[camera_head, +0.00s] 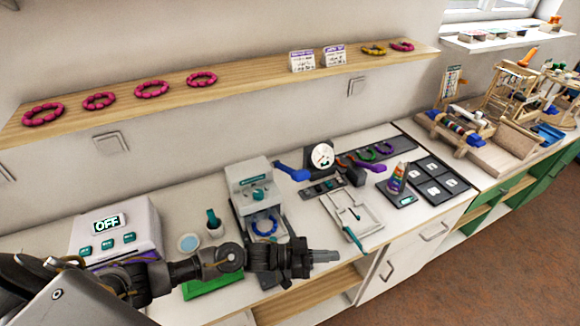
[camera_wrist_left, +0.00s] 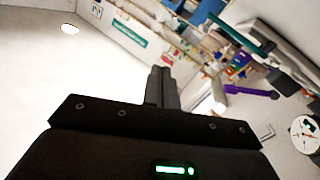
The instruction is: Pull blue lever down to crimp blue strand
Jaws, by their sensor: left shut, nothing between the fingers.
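The blue lever (camera_head: 292,172) sticks out to the left of a white round dial (camera_head: 321,156) on the crimping station, at the back middle of the counter. A purple lever (camera_head: 345,163) is on the dial's other side. A blue bead strand (camera_head: 264,226) lies on the base of a grey-white machine left of the station. My left gripper (camera_head: 325,256) is shut and empty, low over the counter's front, apart from the blue lever. In the left wrist view its fingers (camera_wrist_left: 161,72) are together. My right gripper is out of view.
A white tray with tools (camera_head: 352,212) lies in front of the crimping station. The grey-white machine (camera_head: 250,180) stands to its left. A glue bottle (camera_head: 397,178) and dark panels (camera_head: 435,180) are to the right. A wooden shelf (camera_head: 230,83) with bead rings runs above.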

